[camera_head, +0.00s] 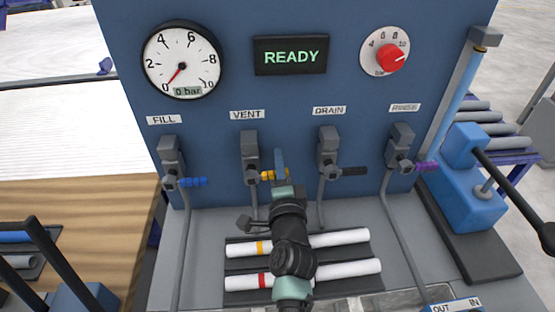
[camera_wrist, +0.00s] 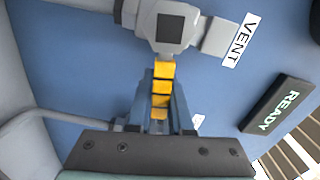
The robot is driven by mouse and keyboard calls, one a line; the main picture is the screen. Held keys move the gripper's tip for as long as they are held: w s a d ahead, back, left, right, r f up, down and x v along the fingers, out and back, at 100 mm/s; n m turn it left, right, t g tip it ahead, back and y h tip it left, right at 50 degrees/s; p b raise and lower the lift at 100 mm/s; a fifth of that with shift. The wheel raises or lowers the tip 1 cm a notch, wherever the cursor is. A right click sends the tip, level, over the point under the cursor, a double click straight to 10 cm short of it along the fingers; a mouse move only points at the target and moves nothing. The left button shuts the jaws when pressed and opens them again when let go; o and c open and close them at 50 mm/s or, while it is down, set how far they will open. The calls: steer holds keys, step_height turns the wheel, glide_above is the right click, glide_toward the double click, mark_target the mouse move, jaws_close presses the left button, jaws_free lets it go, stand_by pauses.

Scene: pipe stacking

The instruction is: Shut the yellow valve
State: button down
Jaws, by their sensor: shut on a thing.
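The yellow valve handle (camera_head: 267,175) sticks out to the right, about level, from the grey valve body (camera_head: 250,148) under the VENT label. In the wrist view the handle (camera_wrist: 162,75) runs from the grey valve body (camera_wrist: 170,28) down between the two blue fingers. My gripper (camera_head: 280,165) is shut on this handle, as the wrist view (camera_wrist: 160,105) also shows. In the head view my fingers and wrist cover the handle's right end.
The FILL valve's blue handle (camera_head: 193,182), the DRAIN valve's black handle (camera_head: 353,171) and the RINSE valve's purple handle (camera_head: 426,166) also point right. The gauge (camera_head: 182,60) reads near 0 bar; the display (camera_head: 291,55) says READY. Two white pipes (camera_head: 340,238) lie below my arm.

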steer(key=shift+f+m, duration=0.55)
steer(key=shift+m, duration=0.35)
steer(key=c, duration=0.8)
jaws_free()
steer(key=shift+s, duration=0.1)
steer(key=s, duration=1.2)
steer(key=shift+s, duration=0.4)
